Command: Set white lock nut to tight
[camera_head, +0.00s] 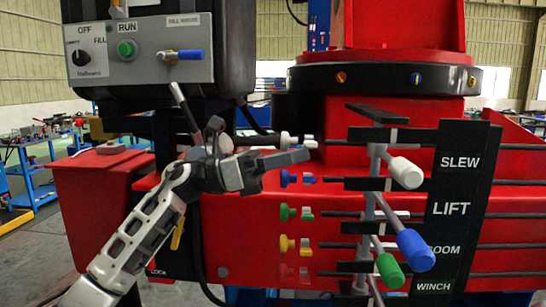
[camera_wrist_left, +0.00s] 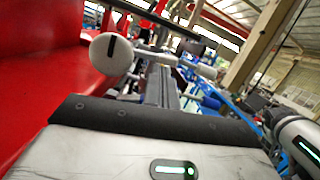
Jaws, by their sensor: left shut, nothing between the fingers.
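The white lock nut (camera_head: 287,138) sits at the top of a column of coloured nuts on the red crane body, just above my left gripper's fingers. My left gripper (camera_head: 306,156) is shut and empty. Its fingers point right, just below the white nut in the picture; I cannot tell whether they touch it. In the left wrist view a white round knob (camera_wrist_left: 112,52) with a dark slot shows beyond my wrist; I cannot tell for sure whether it is the nut. My right gripper is not in view.
Blue (camera_head: 288,178), green (camera_head: 289,212) and yellow (camera_head: 288,243) nuts sit below the white one. To the right, levers with white (camera_head: 405,173), blue (camera_head: 416,250) and green (camera_head: 390,270) knobs stick out before a label board (camera_head: 452,215). A control box (camera_head: 138,50) hangs upper left.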

